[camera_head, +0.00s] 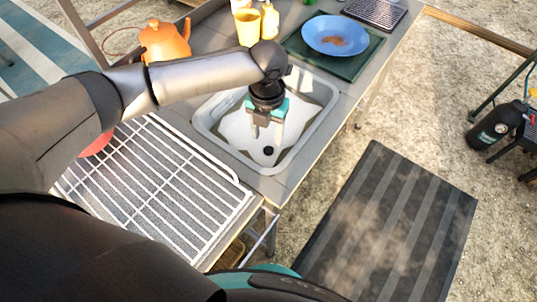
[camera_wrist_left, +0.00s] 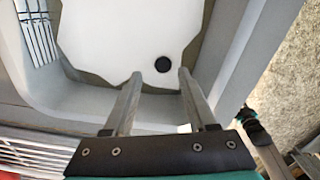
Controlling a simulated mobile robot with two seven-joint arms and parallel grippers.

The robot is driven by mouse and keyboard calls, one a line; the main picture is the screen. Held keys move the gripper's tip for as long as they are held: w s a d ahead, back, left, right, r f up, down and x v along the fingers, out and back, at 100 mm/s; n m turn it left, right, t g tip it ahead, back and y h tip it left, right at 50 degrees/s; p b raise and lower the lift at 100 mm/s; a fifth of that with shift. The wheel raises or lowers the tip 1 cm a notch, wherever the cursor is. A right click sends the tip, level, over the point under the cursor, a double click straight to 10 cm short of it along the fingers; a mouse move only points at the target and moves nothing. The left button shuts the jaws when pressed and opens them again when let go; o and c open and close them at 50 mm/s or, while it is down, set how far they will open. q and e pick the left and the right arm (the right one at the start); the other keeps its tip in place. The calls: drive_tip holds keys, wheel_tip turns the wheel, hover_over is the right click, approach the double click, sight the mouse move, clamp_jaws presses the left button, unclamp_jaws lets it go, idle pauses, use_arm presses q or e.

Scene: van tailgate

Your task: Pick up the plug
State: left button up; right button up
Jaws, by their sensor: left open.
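The plug appears as a small dark round disc (camera_head: 268,150) on the white floor of the sink (camera_head: 205,122). It also shows in the left wrist view (camera_wrist_left: 162,64), between and slightly beyond my fingertips. My left gripper (camera_head: 267,131) points down into the sink, open and empty, just above and behind the plug in the head view. In the left wrist view the two fingers (camera_wrist_left: 160,74) stand apart on either side of the disc. I cannot tell the exact height gap. My right gripper is not in view.
A wire drying rack (camera_head: 160,190) lies left of the sink. An orange kettle (camera_head: 165,40), yellow cups (camera_head: 247,26) and a blue plate (camera_head: 335,36) stand behind it. The sink walls surround my gripper closely. A striped mat (camera_head: 390,230) lies on the ground at right.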

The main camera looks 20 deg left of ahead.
sight(268, 150)
use_arm(q)
drive_tip(key=shift+s+d+f+b, duration=0.15)
drive_tip(key=shift+f+b, duration=0.25)
drive_tip(key=shift+f, duration=1.15)
drive_tip(key=shift+s+d+f+b, duration=0.1)
drive_tip(key=shift+f+b, duration=0.25)
drive_tip(key=shift+f, duration=1.15)
drive_tip(key=shift+r, duration=0.1)
drive_tip(key=shift+c, duration=0.3)
clamp_jaws()
